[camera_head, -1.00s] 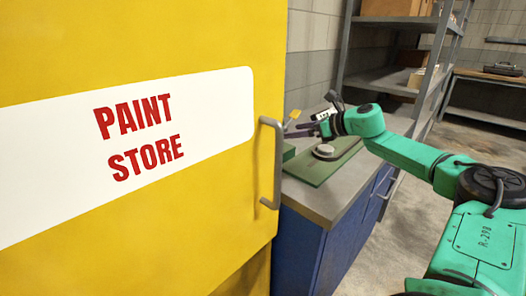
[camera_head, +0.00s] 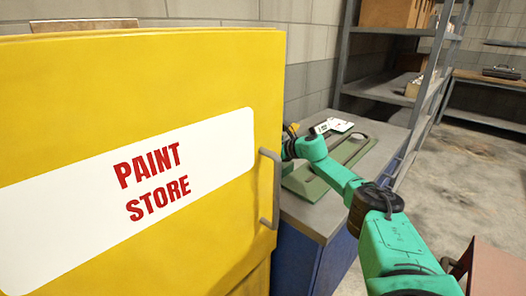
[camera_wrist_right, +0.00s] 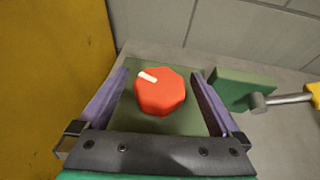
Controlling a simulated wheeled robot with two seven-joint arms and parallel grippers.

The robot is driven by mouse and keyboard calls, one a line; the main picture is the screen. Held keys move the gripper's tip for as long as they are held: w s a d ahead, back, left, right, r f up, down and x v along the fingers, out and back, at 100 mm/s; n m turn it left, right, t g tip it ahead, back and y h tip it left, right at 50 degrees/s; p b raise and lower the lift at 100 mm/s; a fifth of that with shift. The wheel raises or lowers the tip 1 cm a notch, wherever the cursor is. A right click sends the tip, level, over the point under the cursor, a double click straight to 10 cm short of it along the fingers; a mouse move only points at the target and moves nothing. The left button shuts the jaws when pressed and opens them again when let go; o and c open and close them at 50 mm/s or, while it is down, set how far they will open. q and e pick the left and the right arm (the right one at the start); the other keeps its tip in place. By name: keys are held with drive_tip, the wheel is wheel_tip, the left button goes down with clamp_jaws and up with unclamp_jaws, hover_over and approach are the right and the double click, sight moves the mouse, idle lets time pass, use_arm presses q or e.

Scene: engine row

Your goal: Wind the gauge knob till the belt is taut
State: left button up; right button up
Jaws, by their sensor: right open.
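A red eight-sided knob (camera_wrist_right: 160,91) with a white mark at its upper left stands on a green plate (camera_wrist_right: 183,125) in the right wrist view. My right gripper (camera_wrist_right: 163,84) is open, its two purple fingers on either side of the knob, with gaps visible. In the head view the right gripper and the knob are hidden behind the yellow door. A green base plate (camera_head: 308,184) lies on the bench, partly behind my right arm, with a long narrow fitting on it. I cannot make out the belt or its tension. My left gripper is not in view.
The yellow PAINT STORE door (camera_head: 80,110), with a grey handle (camera_head: 277,190), blocks the bench's left side. It also fills the wrist view's left (camera_wrist_right: 45,80). A white card (camera_head: 330,126) shows behind.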

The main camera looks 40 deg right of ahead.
drive_tip(key=c, duration=1.3)
drive_tip(key=shift+r+m+h+p, duration=0.15)
drive_tip(key=shift+m+h+p, duration=0.3)
drive_tip(key=shift+p, duration=0.25)
drive_tip(key=shift+c, duration=0.2)
drive_tip(key=m+g+h+p, duration=0.1)
drive_tip(key=m+h+p, duration=0.5)
drive_tip(key=p, duration=0.8)
drive_tip(key=shift+r+h+p, duration=0.15)
drive_tip(key=shift+h+p, duration=0.15)
drive_tip(key=shift+h, duration=0.35)
drive_tip(key=shift+f+m+h+p, duration=0.25)
drive_tip(key=shift+m+h+p, duration=0.25)
drive_tip(key=shift+m, duration=0.05)
